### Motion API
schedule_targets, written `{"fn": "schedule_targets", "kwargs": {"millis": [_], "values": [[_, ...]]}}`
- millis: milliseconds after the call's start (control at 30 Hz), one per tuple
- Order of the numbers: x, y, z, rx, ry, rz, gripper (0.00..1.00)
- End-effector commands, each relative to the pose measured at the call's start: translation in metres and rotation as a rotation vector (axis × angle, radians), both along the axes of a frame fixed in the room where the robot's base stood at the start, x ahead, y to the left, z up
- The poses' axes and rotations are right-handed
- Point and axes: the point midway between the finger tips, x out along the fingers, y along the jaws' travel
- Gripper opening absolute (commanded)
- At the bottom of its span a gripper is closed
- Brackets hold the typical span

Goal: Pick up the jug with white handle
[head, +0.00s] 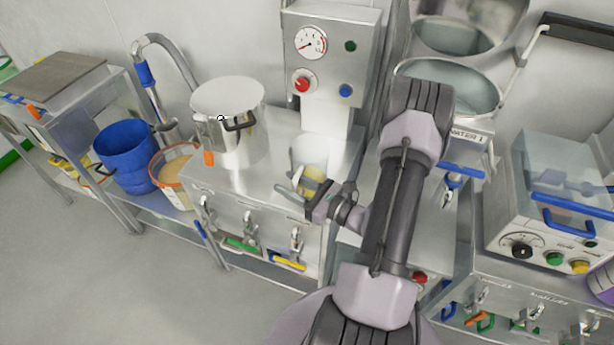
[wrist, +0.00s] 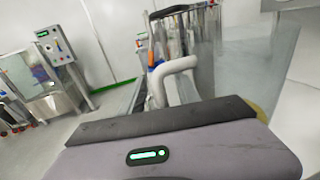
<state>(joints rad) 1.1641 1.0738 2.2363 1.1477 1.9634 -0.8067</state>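The jug (head: 309,152) is clear, with something yellowish low inside it, and stands upright on the steel cabinet top below the gauge panel. In the wrist view its clear wall (wrist: 250,60) fills the upper right, and its white handle (wrist: 175,72) rises just beyond my gripper's dark edge. My gripper (head: 308,198) is low at the jug's near side, very close to the handle. My gripper's body covers the bottom of the wrist view, and its fingertips are hidden there. I cannot tell whether the fingers touch or enclose the handle.
A steel pot (head: 228,108) with a dark handle stands left of the jug. The gauge panel (head: 330,65) rises behind it. A blue bucket (head: 126,158) and an orange-rimmed tub (head: 172,170) sit lower left. A steel vessel (head: 470,92) is at the right. The floor at front left is clear.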

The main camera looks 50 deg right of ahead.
Motion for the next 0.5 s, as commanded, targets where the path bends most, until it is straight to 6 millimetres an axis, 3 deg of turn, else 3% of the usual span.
{"fn": "schedule_targets", "kwargs": {"millis": [100,300,500], "values": [[0.0136,0.0033,-0.0009,-0.001,0.000,0.002,0.39],[0.0150,0.0030,0.0003,-0.001,0.000,0.000,0.39],[0.0147,0.0029,0.0002,0.000,0.000,0.000,0.01]]}}
